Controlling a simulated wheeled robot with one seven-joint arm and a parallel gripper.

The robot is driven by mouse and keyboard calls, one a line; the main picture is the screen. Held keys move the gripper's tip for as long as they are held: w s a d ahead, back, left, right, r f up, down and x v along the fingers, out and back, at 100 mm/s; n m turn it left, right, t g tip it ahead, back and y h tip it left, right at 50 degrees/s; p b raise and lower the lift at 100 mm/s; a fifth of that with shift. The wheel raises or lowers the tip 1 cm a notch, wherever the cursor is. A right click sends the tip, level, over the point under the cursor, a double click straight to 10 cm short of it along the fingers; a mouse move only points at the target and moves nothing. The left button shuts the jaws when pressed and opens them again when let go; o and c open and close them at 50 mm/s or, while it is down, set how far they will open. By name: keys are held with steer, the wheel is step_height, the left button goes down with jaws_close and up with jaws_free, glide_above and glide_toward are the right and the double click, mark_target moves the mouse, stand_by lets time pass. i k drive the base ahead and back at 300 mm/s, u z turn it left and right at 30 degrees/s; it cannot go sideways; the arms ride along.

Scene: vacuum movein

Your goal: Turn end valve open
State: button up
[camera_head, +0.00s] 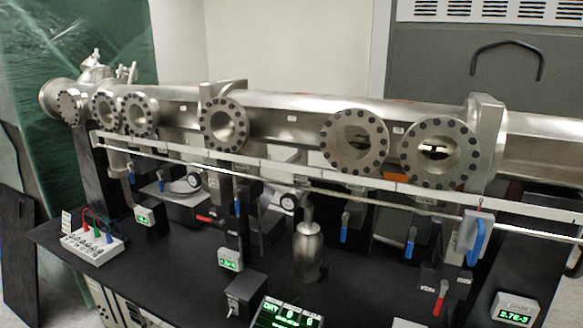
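A long steel vacuum tube (290,110) with several round bolted flanges runs across the view. Several small lever valves sit below it. A large blue handle (474,243) is on a grey body at the right, hanging slanted. Blue levers hang near the middle right (345,228) and beside it (410,241). A red lever (440,298) hangs low at the right, and another red lever (205,218) lies nearly level left of centre. Which of these is the end valve I cannot tell. My gripper is not in view.
A long metal rail (300,170) runs in front of the tube. The black table (190,272) carries a white switch box (92,243) with cables at left, a steel canister (308,252), and green displays (285,314). A grey cabinet (480,70) stands behind at right.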

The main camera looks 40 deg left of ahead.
mark_target(194, 180)
steer(key=u, duration=2.75)
steer(key=i, duration=0.7)
steer(key=u, duration=1)
steer(key=i, duration=1.65)
steer(key=z, duration=0.55)
